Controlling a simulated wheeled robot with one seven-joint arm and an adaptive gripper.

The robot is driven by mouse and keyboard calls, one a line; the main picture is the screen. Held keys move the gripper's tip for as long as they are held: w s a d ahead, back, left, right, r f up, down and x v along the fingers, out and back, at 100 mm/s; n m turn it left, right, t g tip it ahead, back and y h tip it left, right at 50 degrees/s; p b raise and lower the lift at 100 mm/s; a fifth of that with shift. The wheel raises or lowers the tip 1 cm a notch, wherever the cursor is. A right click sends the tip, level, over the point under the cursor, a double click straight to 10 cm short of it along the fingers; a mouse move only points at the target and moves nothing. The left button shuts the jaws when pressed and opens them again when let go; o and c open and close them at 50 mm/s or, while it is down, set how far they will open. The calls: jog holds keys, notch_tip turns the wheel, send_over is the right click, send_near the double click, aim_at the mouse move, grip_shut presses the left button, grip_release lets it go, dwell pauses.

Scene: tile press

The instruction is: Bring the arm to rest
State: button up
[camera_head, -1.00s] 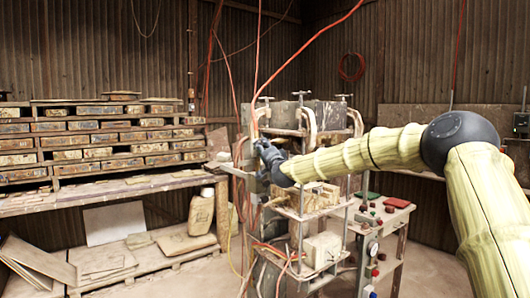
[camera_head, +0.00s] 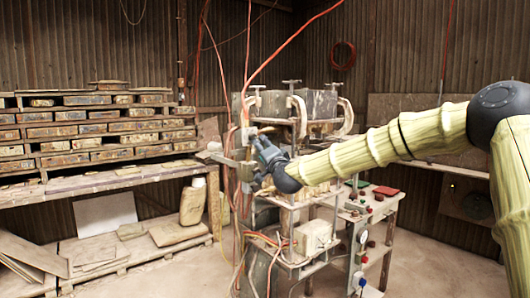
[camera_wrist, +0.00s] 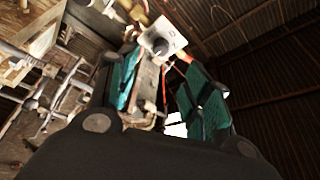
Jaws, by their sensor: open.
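My gripper (camera_head: 262,142) is at the left front side of the tile press (camera_head: 318,104), at the end of my yellow-sleeved arm, which reaches in from the right. In the wrist view my gripper (camera_wrist: 160,85) shows two teal-padded fingers spread apart with nothing held between them. A grey box with a round knob (camera_wrist: 162,42) shows beyond the fingertips; whether a finger touches it I cannot tell. In the head view the dark wrist covers part of the press frame.
A rack of tiles (camera_head: 90,135) stands along the left wall above a bench. Orange hoses (camera_head: 247,70) hang beside the gripper. A control stand with buttons (camera_head: 372,205) is right of the press. Open floor (camera_head: 440,255) lies at the lower right.

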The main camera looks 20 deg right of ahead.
jog(key=shift+s+f, duration=0.15)
jog(key=shift+s, duration=0.55)
jog(key=s+a+f+n+g+y, duration=0.1)
jog(key=a+f+n+g, duration=0.3)
jog(key=f, duration=1.2)
jog(key=s+a+f+n+g, duration=0.1)
jog(key=s+a+f+g, duration=0.15)
jog(key=s+f, duration=0.7)
jog(key=s+a+f+n+g+y, duration=0.1)
jog(key=s+a+f+g, duration=0.15)
jog(key=f, duration=1.35)
jog(key=s+a+f+n+g, duration=0.1)
jog(key=s+a+f, duration=0.2)
jog(key=s+f, duration=0.65)
jog(key=s+f+n+g, duration=0.3)
jog(key=s+f+g, duration=0.2)
jog(key=s+f, duration=1.4)
jog(key=s+d+f+n+g+h, duration=0.1)
jog(key=s+d+f+g, duration=0.1)
jog(key=s, duration=1)
jog(key=s+d+f+n+g+h, duration=0.1)
jog(key=s+d+f+g, duration=0.1)
jog(key=s, duration=1)
jog(key=shift+s+g, duration=0.35)
jog(key=shift+g, duration=0.25)
